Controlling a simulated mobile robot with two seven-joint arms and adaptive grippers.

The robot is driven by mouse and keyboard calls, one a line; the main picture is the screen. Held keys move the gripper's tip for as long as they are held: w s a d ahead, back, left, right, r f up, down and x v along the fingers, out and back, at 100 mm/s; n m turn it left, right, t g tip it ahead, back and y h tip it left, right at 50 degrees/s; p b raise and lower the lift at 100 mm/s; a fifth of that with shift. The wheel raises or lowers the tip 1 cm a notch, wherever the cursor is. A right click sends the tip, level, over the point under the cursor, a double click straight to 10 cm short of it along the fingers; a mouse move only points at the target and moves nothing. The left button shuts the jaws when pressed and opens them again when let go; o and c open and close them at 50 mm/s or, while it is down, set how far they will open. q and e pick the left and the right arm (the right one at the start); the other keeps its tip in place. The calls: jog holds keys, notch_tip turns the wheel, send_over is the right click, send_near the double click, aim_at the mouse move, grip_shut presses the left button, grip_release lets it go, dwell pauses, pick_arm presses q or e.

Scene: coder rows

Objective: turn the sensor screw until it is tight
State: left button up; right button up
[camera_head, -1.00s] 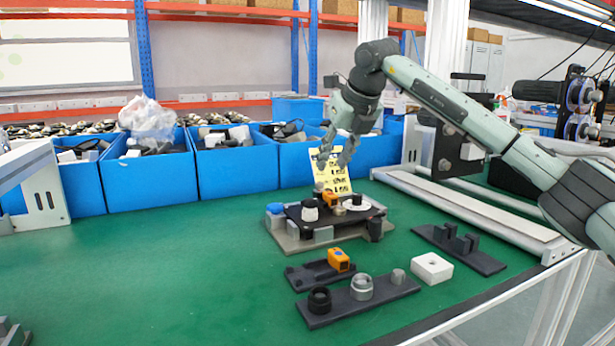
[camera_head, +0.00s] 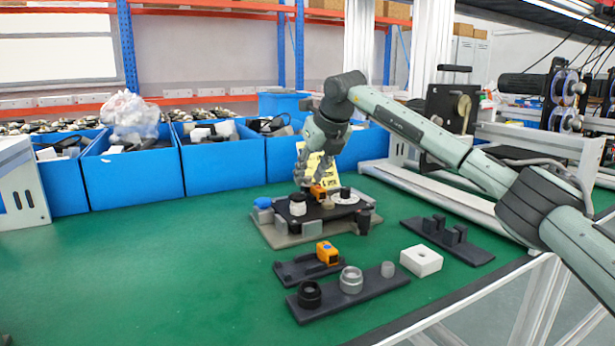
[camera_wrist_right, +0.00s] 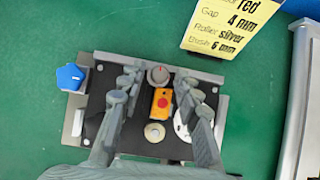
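The fixture (camera_head: 283,238) has a black plate on a grey base. On the plate stands an orange sensor (camera_head: 318,192), which also shows in the right wrist view with a red spot on top (camera_wrist_right: 162,102). A round grey knob with a red mark (camera_wrist_right: 158,75) sits beside the sensor; I take it for the sensor screw. My right gripper (camera_head: 316,181) points down low over the fixture. In the wrist view my right gripper (camera_wrist_right: 161,82) is open, its fingers on either side of the knob and sensor, with nothing held. My left gripper is out of view.
A yellow note card (camera_head: 322,170) stands behind the fixture. A blue knob (camera_wrist_right: 70,76) is at its left. In front are another orange sensor (camera_head: 327,253) on a black holder, a parts strip (camera_head: 330,303) and a white block (camera_head: 421,261). The green table is clear at left.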

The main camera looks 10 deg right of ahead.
dwell(0.6)
grip_shut()
